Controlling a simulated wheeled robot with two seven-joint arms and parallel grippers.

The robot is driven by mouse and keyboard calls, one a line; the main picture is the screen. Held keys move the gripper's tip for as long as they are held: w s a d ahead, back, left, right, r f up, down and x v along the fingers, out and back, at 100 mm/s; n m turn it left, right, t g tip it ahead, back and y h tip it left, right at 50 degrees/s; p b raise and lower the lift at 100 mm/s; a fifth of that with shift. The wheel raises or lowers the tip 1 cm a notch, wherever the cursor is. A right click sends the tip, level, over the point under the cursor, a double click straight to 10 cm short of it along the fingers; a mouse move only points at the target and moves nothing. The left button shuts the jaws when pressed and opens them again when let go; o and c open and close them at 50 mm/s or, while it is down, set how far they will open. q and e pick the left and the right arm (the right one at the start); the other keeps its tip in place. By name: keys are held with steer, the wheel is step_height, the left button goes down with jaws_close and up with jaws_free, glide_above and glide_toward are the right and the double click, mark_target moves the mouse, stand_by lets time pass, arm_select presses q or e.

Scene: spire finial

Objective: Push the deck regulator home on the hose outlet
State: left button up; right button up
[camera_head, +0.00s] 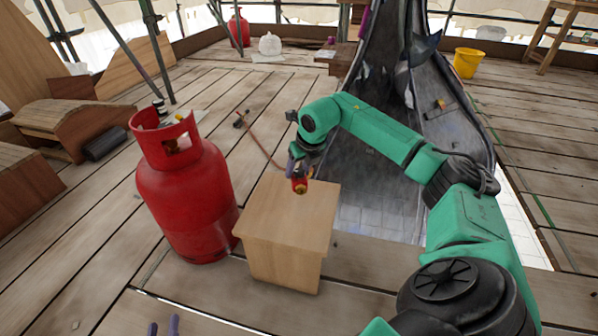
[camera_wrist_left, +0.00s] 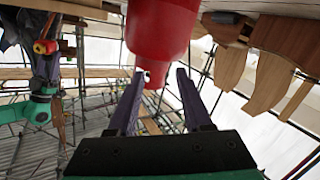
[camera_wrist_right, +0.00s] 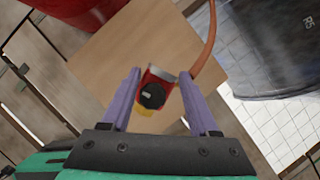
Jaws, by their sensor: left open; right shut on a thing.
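The deck regulator, a small red piece with a black knob and some yellow, is between the fingers of my right gripper (camera_wrist_right: 155,95) in the right wrist view (camera_wrist_right: 152,92). The right gripper is shut on it, above the wooden box in the head view (camera_head: 300,184). An orange-brown hose (camera_wrist_right: 208,40) runs up to the right finger beside the regulator. I cannot tell whether its outlet meets the regulator; the finger hides that end. My left gripper (camera_head: 163,327) is open and empty at the bottom edge of the head view; its spread fingers show in the left wrist view (camera_wrist_left: 157,78).
A large red gas cylinder (camera_head: 185,190) stands left of the wooden box (camera_head: 285,225). The hose (camera_head: 262,148) trails across the planks behind. A dark metal-lined channel (camera_head: 375,190) lies right of the box. Another red cylinder and a yellow bucket (camera_head: 467,63) stand far back.

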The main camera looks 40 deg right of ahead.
step_height(320, 180, up, 2)
steer(key=shift+r+p, duration=0.15)
steer(key=shift+p, duration=0.25)
step_height(320, 180, up, 8)
steer(key=p, duration=0.3)
steer(key=shift+r, duration=0.2)
jaws_close()
arm_select(q)
steer(key=s+f+g, duration=0.3)
steer(key=s, duration=0.3)
steer(key=shift+s+d+f+g, duration=0.15)
steer(key=shift+s+d+g, duration=0.05)
steer(key=shift+s+g, duration=0.1)
